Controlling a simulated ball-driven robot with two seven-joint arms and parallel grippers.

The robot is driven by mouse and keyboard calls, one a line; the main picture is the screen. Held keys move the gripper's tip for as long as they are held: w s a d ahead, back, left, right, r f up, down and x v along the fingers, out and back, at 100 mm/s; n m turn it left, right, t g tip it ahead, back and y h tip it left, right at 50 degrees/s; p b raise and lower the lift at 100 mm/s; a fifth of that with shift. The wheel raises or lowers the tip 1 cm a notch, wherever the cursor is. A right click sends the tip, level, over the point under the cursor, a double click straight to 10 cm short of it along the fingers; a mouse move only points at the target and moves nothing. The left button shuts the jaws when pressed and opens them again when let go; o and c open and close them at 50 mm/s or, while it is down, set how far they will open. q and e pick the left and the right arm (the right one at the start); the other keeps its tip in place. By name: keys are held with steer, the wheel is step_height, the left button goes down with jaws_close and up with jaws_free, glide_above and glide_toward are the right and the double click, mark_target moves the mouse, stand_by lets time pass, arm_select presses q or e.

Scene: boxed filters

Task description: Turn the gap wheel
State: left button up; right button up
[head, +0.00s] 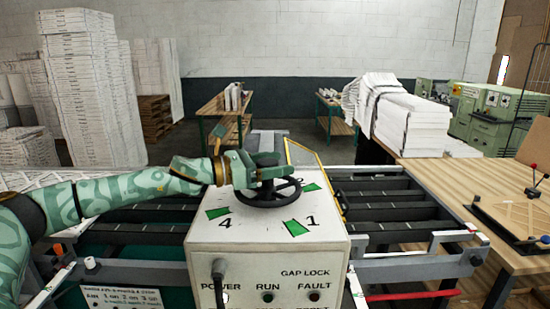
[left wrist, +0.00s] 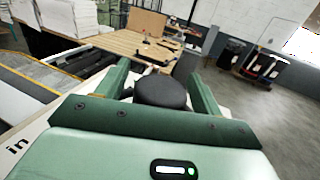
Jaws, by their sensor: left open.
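The gap wheel (head: 268,194) is a black handwheel lying flat on top of a white control box (head: 268,240). Green tape marks and the numbers 4 and 1 show around it. My left gripper (head: 268,172) is over the wheel, reaching in from the left. In the left wrist view the open green fingers (left wrist: 160,85) stand on either side of a round black knob (left wrist: 160,92). I cannot tell whether they touch it. The gripper hides the far part of the wheel. My right gripper is not in view.
Dark rollers (head: 390,208) of a conveyor run on both sides of the box. A yellow-framed panel (head: 303,160) stands just behind the wheel. A wooden table (head: 470,180) is at the right, with stacked white filters (head: 410,125) at its back.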

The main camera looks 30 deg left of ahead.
arm_select(q)
steer(key=shift+w+d, duration=0.1)
steer(key=shift+w, duration=0.05)
steer(key=c, duration=1.4)
steer(key=shift+o, duration=0.2)
steer(key=shift+m+g+h, duration=0.3)
